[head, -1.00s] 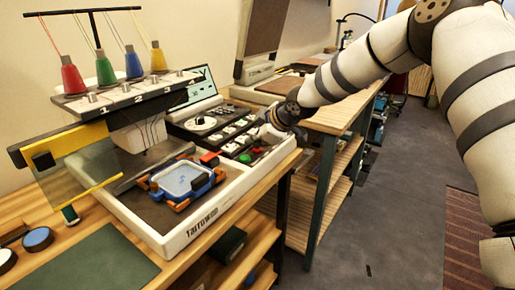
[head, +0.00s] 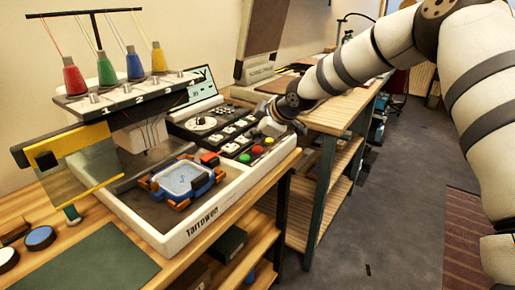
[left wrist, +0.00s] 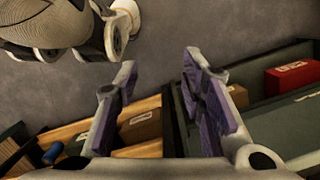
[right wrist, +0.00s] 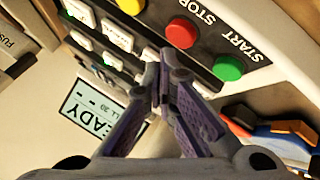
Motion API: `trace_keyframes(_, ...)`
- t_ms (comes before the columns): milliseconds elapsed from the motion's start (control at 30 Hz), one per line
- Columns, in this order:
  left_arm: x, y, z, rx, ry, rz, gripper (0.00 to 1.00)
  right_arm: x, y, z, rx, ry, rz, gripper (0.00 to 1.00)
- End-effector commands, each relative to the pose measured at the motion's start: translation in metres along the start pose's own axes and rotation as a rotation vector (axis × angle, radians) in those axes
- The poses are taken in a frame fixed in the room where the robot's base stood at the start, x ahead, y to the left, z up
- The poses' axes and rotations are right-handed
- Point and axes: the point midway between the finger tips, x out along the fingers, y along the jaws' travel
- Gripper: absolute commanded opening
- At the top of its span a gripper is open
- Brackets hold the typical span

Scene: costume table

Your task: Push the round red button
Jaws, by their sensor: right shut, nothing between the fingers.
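The round red button (head: 257,150) sits between a yellow button (head: 269,141) and a green button (head: 245,158) on the control panel of the embroidery machine. In the right wrist view the red button (right wrist: 181,33) is beside the word STOP, and the green button (right wrist: 228,68) is beside START. My right gripper (head: 266,128) is over the panel, just behind the buttons. Its closed, empty fingertips (right wrist: 161,70) appear just below the red button in the right wrist view; I cannot tell the exact gap. My left gripper (left wrist: 158,75) is open and empty, away from the panel.
The hoop (head: 183,179) lies on the machine bed, left of the buttons. Thread cones (head: 105,70) and a needle head stand at the left. A display (right wrist: 100,107) reads partly "EADY". Shelves with boxes (left wrist: 140,127) show below my left gripper.

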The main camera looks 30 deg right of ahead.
Motion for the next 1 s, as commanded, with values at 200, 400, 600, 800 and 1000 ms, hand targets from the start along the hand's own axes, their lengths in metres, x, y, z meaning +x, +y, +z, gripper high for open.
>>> trace_keyframes(200, -0.008, 0.0, -0.006, 0.0, 0.027, 0.001, 0.37, -0.02, 0.015, -0.015, 0.0, 0.008, 0.008, 0.0)
trace_keyframes(400, -0.012, 0.0, -0.009, 0.0, 0.039, 0.002, 0.37, -0.032, 0.024, -0.024, 0.0, 0.007, 0.007, 0.0)
trace_keyframes(600, -0.012, 0.0, -0.009, 0.0, 0.04, 0.002, 0.37, -0.034, 0.025, -0.025, 0.0, 0.004, 0.004, 0.0)
trace_keyframes(800, -0.012, 0.0, -0.009, 0.0, 0.039, 0.002, 0.37, -0.034, 0.025, -0.025, 0.0, 0.003, 0.003, 0.0)
trace_keyframes(1000, -0.012, 0.0, -0.009, 0.0, 0.039, 0.002, 0.37, -0.034, 0.025, -0.025, 0.0, 0.003, 0.003, 0.0)
